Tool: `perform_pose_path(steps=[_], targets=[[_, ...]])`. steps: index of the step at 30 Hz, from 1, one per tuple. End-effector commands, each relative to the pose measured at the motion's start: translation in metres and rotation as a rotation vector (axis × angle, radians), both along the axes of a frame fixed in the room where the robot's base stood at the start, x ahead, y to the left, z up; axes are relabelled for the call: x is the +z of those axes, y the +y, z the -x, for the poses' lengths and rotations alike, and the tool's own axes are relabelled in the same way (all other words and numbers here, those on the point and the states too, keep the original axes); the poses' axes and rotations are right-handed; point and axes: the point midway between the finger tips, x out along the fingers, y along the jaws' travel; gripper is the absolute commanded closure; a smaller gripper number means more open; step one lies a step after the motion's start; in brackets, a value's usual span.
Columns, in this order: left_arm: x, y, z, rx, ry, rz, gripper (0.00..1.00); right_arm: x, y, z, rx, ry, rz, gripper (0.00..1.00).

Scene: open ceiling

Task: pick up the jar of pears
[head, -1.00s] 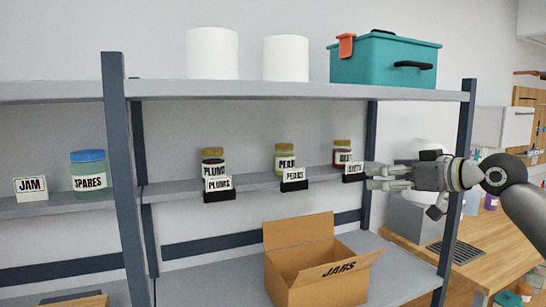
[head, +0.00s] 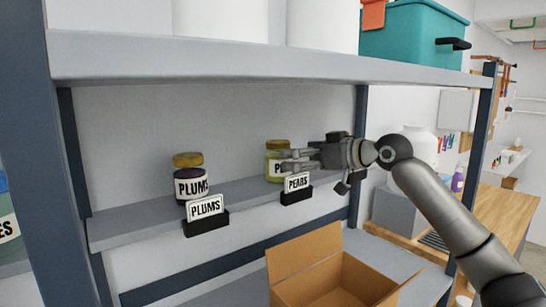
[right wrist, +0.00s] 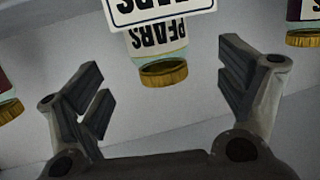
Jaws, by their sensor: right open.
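The jar of pears (head: 271,163) stands upright on the middle shelf, with a gold lid and a partly covered label. My right gripper (head: 284,161) is open at its right side in the head view, its fingers overlapping the jar's edge there. In the right wrist view the picture is upside down: the jar (right wrist: 155,45) shows between the spread fingers (right wrist: 163,70), beyond their tips, partly behind the PEARS sign (right wrist: 150,8). Contact cannot be made out. In the head view the PEARS sign (head: 297,184) stands in front of the jar. My left gripper is not in view.
A plums jar (head: 188,181) and its sign (head: 206,207) stand further left. An open cardboard box (head: 305,249) sits on the shelf below. The upper shelf (head: 250,68) overhangs, carrying white containers and a teal bin (head: 408,40). A dark post (head: 478,130) rises at right.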

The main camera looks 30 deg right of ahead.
Motion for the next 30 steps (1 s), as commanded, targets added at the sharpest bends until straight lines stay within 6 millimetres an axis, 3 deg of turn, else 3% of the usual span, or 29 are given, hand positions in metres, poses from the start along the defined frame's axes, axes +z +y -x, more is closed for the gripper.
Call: perform_pose_path(steps=[6,18,26,30], targets=[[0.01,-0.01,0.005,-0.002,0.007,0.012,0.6,-0.003,0.006,-0.022,-0.001,-0.001,0.0,0.09],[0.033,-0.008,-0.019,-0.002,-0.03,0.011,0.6,-0.014,0.018,-0.068,0.001,0.0,-0.002,0.09],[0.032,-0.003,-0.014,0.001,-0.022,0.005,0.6,-0.018,0.019,-0.072,-0.001,0.0,0.001,0.09],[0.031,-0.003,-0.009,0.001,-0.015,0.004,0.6,-0.017,0.019,-0.072,-0.001,0.0,0.001,0.24]])
